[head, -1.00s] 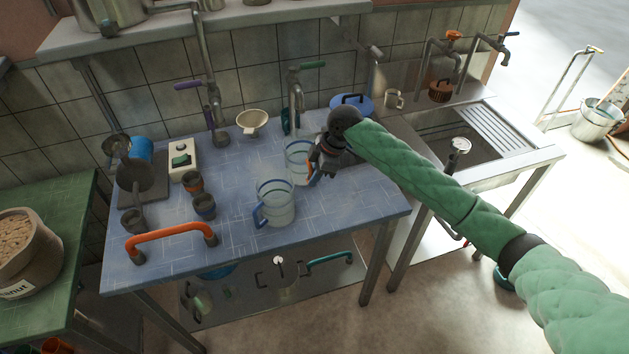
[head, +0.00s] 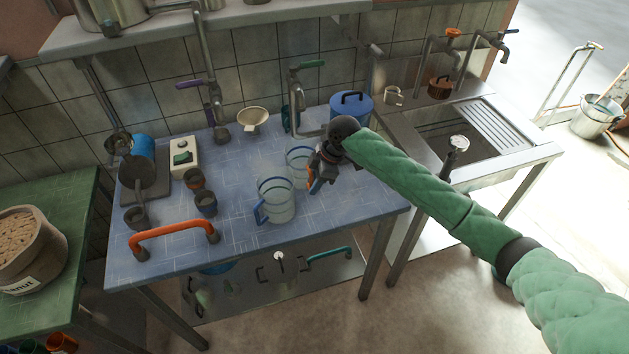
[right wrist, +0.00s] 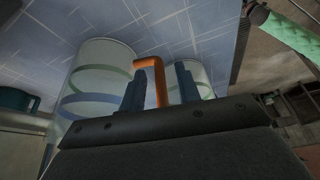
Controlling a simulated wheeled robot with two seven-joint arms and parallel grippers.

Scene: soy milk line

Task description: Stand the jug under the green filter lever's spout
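Two clear jugs stand upright on the blue table. The front jug (head: 277,203) has blue bands and a blue handle. The rear jug (head: 297,160) is partly hidden by my right gripper (head: 316,180). An orange handle (right wrist: 158,82) shows between my fingers in the right wrist view and seems to belong to the rear jug. The right gripper (right wrist: 160,85) is open around it, with a gap visible at one finger. The green filter lever (head: 310,64) tops a metal tap with its spout (head: 296,98) behind the rear jug. My left gripper is out of view.
A purple-lever tap (head: 195,84) and a cream strainer (head: 253,119) are behind left. A blue lidded pot (head: 350,106) stands behind my right arm. Small dark cups (head: 205,204) and an orange bar handle (head: 172,240) are at left. The front right tabletop is clear.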

